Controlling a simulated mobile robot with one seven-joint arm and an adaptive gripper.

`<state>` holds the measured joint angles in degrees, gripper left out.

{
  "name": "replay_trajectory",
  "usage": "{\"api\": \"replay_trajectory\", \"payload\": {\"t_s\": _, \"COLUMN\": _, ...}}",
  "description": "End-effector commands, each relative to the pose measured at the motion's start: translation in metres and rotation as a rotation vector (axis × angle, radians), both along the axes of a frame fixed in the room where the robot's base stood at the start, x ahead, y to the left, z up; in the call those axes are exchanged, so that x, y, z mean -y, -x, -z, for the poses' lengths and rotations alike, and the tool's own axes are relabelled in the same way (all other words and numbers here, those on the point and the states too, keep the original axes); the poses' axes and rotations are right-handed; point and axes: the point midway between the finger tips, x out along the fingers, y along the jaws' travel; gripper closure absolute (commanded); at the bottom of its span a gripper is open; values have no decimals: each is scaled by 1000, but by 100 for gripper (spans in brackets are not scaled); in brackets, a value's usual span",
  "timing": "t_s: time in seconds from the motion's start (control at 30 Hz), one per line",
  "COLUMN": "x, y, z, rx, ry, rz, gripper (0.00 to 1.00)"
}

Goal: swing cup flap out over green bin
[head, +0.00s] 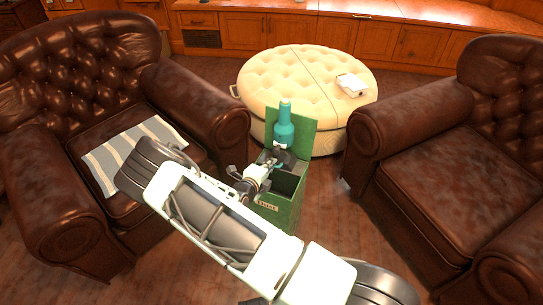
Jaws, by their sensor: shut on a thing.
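The green bin (270,215) stands on the floor in the middle, between two armchairs, with a small label on its front. Its top is open and dark inside, and a green panel (304,137) stands upright at its back. A teal bottle-shaped thing (284,126) is upright in front of that panel. My gripper (281,157) is over the rear part of the bin's top, shut around the lower part of the teal thing. Its fingers and wrist hide the contact. I cannot make out a separate cup flap.
Brown leather armchairs stand at left (60,85) and right (440,190). A striped cloth (130,150) lies on the left seat. A round cream ottoman (290,75) stands close behind the bin, with a white object (351,84) on it. Wooden cabinets (330,35) line the back.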

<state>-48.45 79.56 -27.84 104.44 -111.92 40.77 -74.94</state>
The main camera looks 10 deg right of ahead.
Motion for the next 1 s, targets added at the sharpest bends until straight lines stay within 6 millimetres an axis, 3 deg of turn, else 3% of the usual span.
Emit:
{"api": "replay_trajectory", "payload": {"t_s": 0.03, "x": 0, "y": 2, "z": -10, "rx": -32, "ry": -21, "rz": 3, "gripper": 100}}
{"api": "replay_trajectory", "payload": {"t_s": 0.33, "x": -3, "y": 6, "z": -19, "rx": -194, "ry": -132, "rz": 4, "gripper": 100}}
{"api": "replay_trajectory", "payload": {"t_s": 1.0, "x": -7, "y": 10, "z": -24, "rx": -395, "ry": -264, "rz": 0, "gripper": 100}}
